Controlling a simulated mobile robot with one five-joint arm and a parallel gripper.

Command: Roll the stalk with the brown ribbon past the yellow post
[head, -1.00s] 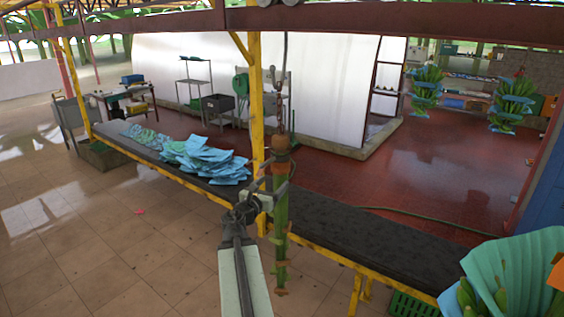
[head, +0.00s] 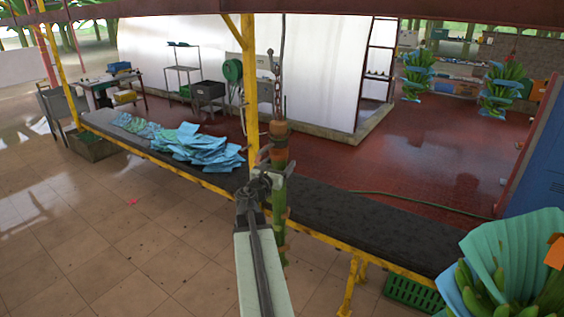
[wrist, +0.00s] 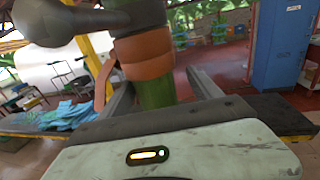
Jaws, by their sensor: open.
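The stalk (head: 280,205) is a green stem hanging upright from a chain, with a brown ribbon (head: 278,129) around its top. The yellow post (head: 250,95) stands just left of it in the head view. My gripper (head: 268,178) is at the upper part of the stalk. In the wrist view the green stem (wrist: 156,94) shows between the two separated fingers of my gripper (wrist: 162,92), below the brown ribbon (wrist: 143,52). The jaws are open around the stem. Part of the stalk is hidden behind my arm in the head view.
A long dark padded bench (head: 350,222) with yellow framing runs behind the stalk, with blue sheets (head: 195,147) piled on its left part. A blue-wrapped bunch (head: 510,265) hangs at the near right. A green crate (head: 412,293) sits under the bench.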

